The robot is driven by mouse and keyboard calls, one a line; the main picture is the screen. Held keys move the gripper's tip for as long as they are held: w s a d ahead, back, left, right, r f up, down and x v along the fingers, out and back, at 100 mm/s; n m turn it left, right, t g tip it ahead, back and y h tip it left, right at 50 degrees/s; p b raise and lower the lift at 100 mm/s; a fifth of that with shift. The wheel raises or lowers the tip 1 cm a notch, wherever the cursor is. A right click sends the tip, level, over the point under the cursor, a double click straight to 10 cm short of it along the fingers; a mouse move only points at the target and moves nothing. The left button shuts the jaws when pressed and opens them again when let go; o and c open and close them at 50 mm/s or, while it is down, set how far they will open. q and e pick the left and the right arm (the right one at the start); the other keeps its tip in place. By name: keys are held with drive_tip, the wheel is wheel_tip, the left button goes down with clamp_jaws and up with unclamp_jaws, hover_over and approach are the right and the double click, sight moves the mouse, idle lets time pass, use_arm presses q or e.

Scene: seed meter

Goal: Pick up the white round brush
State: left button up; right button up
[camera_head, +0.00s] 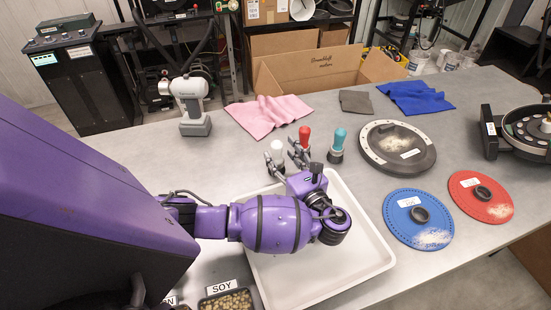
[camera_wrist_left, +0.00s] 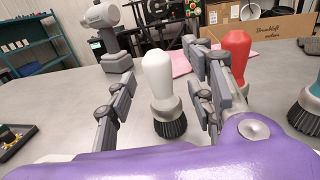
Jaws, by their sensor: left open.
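The white round brush (camera_head: 278,148) stands upright on the table, with a white handle, grey collar and dark bristles; in the left wrist view (camera_wrist_left: 160,78) it shows whole. My left gripper (camera_head: 286,160) is open, with one finger on each side of the white brush in the wrist view. The brush looks a little beyond the fingers, and I see no clear contact. A red-handled brush (camera_head: 304,136) stands just right of it, partly behind the right finger in the wrist view (camera_wrist_left: 236,55). A teal-handled brush (camera_head: 338,142) stands further right. My right gripper is not in view.
A white tray (camera_head: 374,262) lies under my left arm. A seed plate (camera_head: 397,146), blue disc (camera_head: 420,217) and red disc (camera_head: 481,197) lie right. A handheld device (camera_head: 190,105), pink cloth (camera_head: 267,114) and cardboard box (camera_head: 310,72) are behind. A soy container (camera_head: 226,301) is at the front.

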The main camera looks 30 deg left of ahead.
sight(280, 153)
use_arm(q)
drive_tip(key=shift+x, duration=1.55)
drive_tip(key=shift+c, duration=0.2)
clamp_jaws()
drive_tip(key=shift+r, duration=0.1)
